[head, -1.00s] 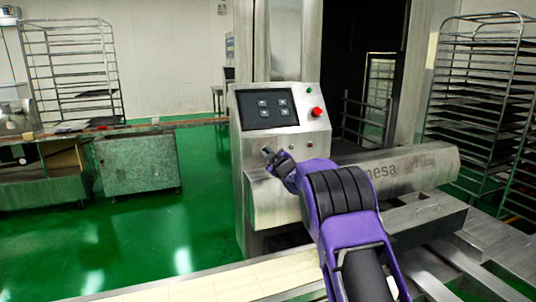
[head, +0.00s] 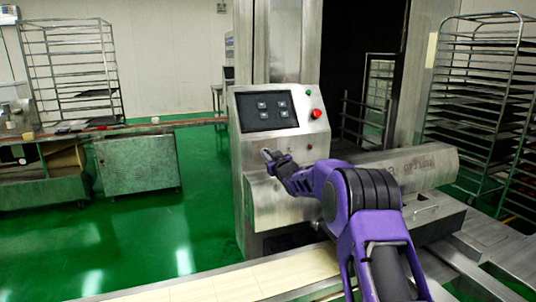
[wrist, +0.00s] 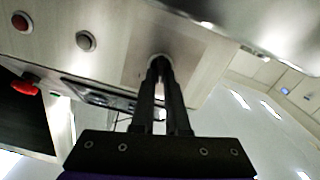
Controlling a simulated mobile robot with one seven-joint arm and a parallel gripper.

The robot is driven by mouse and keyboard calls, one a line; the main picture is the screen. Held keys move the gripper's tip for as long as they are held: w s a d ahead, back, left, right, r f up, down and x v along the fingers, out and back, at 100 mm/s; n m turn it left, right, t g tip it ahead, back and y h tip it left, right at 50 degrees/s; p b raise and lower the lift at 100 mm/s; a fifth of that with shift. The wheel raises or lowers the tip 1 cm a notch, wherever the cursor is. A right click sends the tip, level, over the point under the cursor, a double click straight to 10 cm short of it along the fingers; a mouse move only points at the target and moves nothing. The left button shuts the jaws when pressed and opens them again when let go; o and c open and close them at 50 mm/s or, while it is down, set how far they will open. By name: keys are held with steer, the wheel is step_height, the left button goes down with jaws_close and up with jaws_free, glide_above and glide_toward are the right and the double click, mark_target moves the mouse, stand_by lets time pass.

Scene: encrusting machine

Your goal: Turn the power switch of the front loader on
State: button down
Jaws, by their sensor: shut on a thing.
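The front loader is a steel machine with a slanted control panel (head: 240,137). In the head view my gripper (head: 267,154) is at the lower left of the panel front, below the screen. In the wrist view the power switch (wrist: 158,58) is a small round knob on a square plate, mostly hidden behind my fingers. My gripper (wrist: 159,66) has its two narrow fingers close together on the knob, shut on it. The knob's turn angle cannot be told.
The panel carries a dark screen (head: 265,110), a red stop button (head: 316,113) and a green button (head: 308,92). A silver knob (wrist: 86,41) and a red button (wrist: 20,22) sit beside the switch. A steel cylinder housing (head: 425,165) lies right of my arm.

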steer(key=m, duration=0.6)
steer(key=shift+d+m, duration=0.25)
steer(key=shift+m, duration=0.05)
steer(key=m, duration=0.5)
steer(key=shift+w+f, duration=0.1)
steer(key=shift+f, duration=0.05)
steer(key=c, duration=0.9)
jaws_free()
steer(key=b+v, duration=0.1)
steer(key=v, duration=1.6)
steer(key=shift+s+d, duration=0.1)
steer(key=shift+s, duration=0.1)
